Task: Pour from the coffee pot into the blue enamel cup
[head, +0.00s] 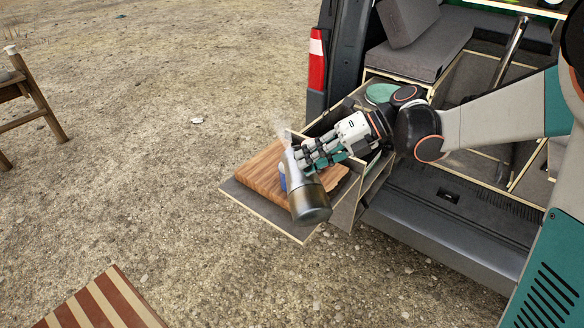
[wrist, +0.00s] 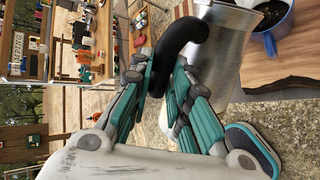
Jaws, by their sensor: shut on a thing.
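My gripper (head: 306,160) is shut on the black handle (wrist: 182,38) of the coffee pot. The steel coffee pot (head: 309,196) looks tilted in the head view, its dark base toward the camera, with steam rising near its upper end. The blue enamel cup (head: 283,182) stands on the wooden board, mostly hidden behind the pot. In the wrist view the cup (wrist: 284,40) shows at the upper right, close beside the pot (wrist: 228,55), with dark contents inside. Whether any liquid is flowing from the pot cannot be seen.
The wooden board (head: 256,176) lies on a pull-out shelf (head: 240,198) at the van's tailgate. The bumper (head: 440,225) is at the right.

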